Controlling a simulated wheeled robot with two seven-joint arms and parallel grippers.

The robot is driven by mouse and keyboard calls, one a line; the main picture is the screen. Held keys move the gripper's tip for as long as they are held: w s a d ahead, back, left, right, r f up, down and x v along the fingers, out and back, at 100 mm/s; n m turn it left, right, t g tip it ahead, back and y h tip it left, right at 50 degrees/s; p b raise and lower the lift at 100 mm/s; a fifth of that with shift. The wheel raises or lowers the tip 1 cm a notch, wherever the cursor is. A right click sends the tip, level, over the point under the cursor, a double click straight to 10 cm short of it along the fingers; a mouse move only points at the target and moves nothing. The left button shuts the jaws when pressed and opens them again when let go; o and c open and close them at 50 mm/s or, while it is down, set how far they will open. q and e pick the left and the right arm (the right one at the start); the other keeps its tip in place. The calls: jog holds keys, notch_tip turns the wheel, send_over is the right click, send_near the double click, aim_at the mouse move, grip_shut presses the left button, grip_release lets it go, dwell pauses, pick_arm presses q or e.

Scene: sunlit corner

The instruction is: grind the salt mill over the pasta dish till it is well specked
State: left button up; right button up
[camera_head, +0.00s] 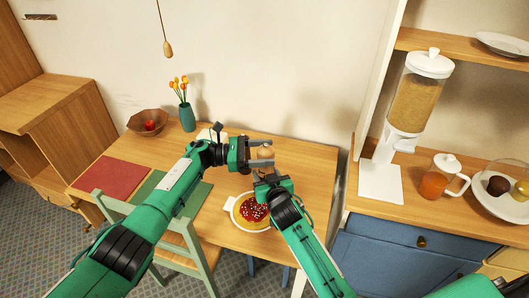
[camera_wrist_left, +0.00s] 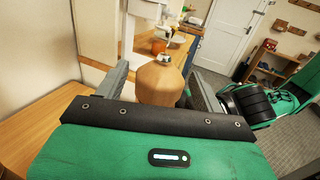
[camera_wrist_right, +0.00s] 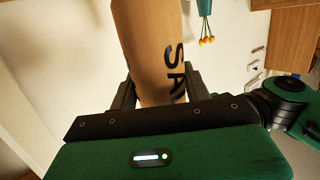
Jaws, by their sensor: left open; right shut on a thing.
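The wooden salt mill (camera_head: 266,152) stands up in the air over the table, its letters "SA" showing on the body (camera_wrist_right: 160,45) in the right wrist view. The pasta dish (camera_head: 236,217), white with red sauce and white specks, sits on the table below, partly hidden by my right arm.
The wooden table (camera_head: 310,170) also holds a green vase of tulips (camera_head: 187,117), a brown bowl (camera_head: 148,122) with a red fruit, and red (camera_head: 110,178) and green mats. A green chair (camera_head: 180,245) stands in front. A sideboard with a dispenser (camera_head: 415,95) is at right.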

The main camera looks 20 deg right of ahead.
pick_arm(q)
jog(key=v, duration=1.1)
jog(key=shift+a, duration=0.35)
jog(key=shift+w+f, duration=0.1)
jog(key=s+d+r+n+t, duration=0.2)
jog(key=d+r+n+t, duration=0.25)
jog(key=d+t, duration=0.4)
jog(key=s+a+f+n+t+y, duration=0.3)
jog(key=s+f+n+t+y, duration=0.15)
jog(key=s+n+t, duration=0.35)
jog(key=shift+m+t+y, duration=0.25)
jog(key=shift+m+t, duration=0.1)
jog(key=shift+t, duration=0.1)
jog(key=x, duration=1.1)
jog(key=shift+w+d+r, duration=0.15)
jog(key=shift+w, duration=0.2)
jog(key=shift+c, duration=0.4)
